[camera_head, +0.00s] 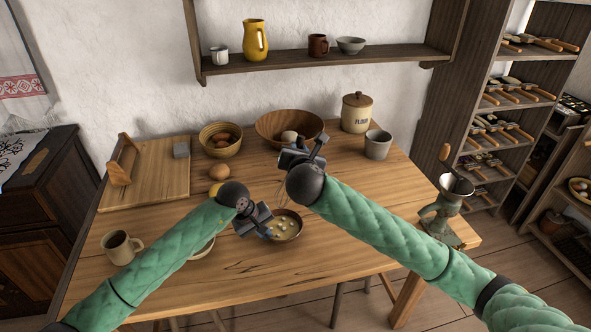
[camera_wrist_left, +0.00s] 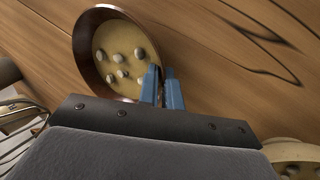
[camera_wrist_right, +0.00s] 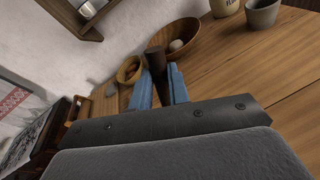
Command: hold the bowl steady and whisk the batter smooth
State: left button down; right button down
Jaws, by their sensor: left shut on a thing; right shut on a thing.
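The batter bowl (camera_head: 289,236) is small and brown and stands near the middle of the table. Its pale batter shows several lumps, clearest in the left wrist view (camera_wrist_left: 120,60). My left gripper (camera_head: 262,224) is shut on the bowl's rim; its blue fingers also show at the rim in the left wrist view (camera_wrist_left: 163,88). My right gripper (camera_head: 308,148) is above and behind the bowl, shut on the whisk's dark handle (camera_wrist_right: 156,66). The whisk's thin wires (camera_head: 282,191) hang beside that gripper and look apart from the batter, though they are hard to make out.
A wooden bowl (camera_head: 270,122), an egg bowl (camera_head: 221,151), a flour jar (camera_head: 356,113) and a grey cup (camera_head: 378,145) stand at the back. A board (camera_head: 155,180) lies left, a mug (camera_head: 120,247) front left. A metal grinder (camera_head: 443,210) is at the right edge. The front right tabletop is clear.

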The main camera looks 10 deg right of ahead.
notch_tip(320, 180, down, 10)
jog(key=shift+s+a+f, duration=0.15)
jog(key=shift+s+a, duration=0.1)
dwell(1.2)
jog(key=shift+w, duration=0.2)
dwell(0.3)
